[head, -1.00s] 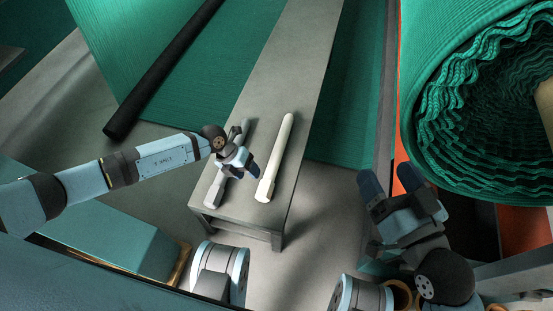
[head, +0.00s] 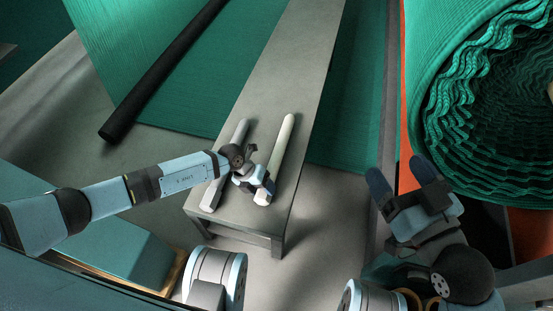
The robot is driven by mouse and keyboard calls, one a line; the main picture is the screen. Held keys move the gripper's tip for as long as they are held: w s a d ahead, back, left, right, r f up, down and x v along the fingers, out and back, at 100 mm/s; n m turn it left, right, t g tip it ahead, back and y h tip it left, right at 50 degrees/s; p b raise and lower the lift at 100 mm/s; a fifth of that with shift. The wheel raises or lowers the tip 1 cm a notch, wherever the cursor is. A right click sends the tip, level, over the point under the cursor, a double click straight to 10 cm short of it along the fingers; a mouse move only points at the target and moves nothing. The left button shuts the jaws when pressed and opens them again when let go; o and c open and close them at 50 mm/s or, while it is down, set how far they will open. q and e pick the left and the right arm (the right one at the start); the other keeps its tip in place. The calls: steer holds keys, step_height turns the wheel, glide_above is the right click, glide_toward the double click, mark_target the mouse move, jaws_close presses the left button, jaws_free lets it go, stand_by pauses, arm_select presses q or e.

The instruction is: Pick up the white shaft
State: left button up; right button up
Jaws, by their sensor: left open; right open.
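The white shaft (head: 281,146) lies lengthwise on the grey bench (head: 285,75), near its front end. A grey shaft (head: 239,134) lies beside it on the left. My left gripper (head: 264,190) is open over the lower part of the white shaft and hides a piece of it; the shaft's near end shows just below the fingers. I cannot tell whether the fingers touch it. My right gripper (head: 403,172) is open and empty, to the right of the bench and away from both shafts.
A large roll of green netting (head: 430,70) stands at the right, close to my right gripper. A black tube (head: 160,70) lies on green netting at the left. The far part of the bench is clear.

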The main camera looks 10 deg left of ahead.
arm_select(q)
jaws_close()
steer(key=shift+w+r, duration=0.1)
